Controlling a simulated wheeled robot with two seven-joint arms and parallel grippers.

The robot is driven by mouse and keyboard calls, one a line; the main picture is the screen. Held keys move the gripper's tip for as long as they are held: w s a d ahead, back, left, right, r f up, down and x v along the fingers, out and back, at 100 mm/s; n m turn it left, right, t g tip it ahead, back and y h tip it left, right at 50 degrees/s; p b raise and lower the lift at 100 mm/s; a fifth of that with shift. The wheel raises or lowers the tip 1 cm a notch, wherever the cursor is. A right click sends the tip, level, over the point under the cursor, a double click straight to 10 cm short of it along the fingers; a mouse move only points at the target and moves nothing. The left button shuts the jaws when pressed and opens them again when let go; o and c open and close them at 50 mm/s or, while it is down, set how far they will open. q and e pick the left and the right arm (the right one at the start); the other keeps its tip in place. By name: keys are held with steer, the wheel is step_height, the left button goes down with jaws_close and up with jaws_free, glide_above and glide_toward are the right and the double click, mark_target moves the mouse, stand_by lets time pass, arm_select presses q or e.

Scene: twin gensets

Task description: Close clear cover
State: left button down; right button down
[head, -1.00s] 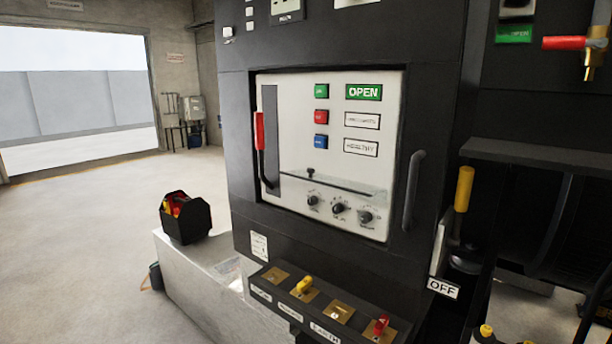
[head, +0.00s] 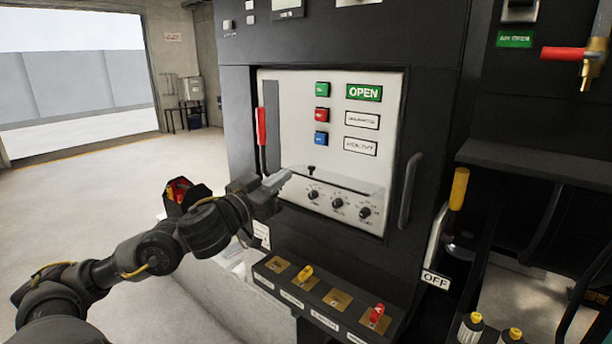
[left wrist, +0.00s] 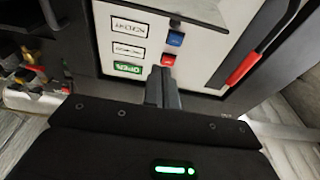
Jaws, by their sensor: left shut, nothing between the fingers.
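The clear cover (head: 345,183) shows as a faint see-through strip with a thin edge, on the white panel (head: 300,135) above a row of three black knobs (head: 338,203). Its exact angle is hard to tell. My left gripper (head: 284,179) is shut and empty, in front of the panel's lower left, near the cover's left end. I cannot tell whether it touches the cover. In the left wrist view, its closed fingers (left wrist: 161,87) point toward the panel, which appears upside down; the cover is not clear there.
A red-handled lever (head: 261,130) stands left of the cover. A ledge with yellow (head: 305,273) and red (head: 377,312) keys juts out below. A vertical door handle (head: 409,190) and yellow-handled lever (head: 458,190) are at right. Open floor lies left.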

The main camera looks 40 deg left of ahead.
mark_target(331, 179)
arm_select(q)
steer(key=w+r+p, duration=0.1)
steer(key=w+r, duration=0.1)
steer(key=w, duration=0.7)
steer(key=f+b, duration=0.4)
steer(key=shift+w+a+f, duration=0.1)
steer(key=shift+a+f, duration=0.1)
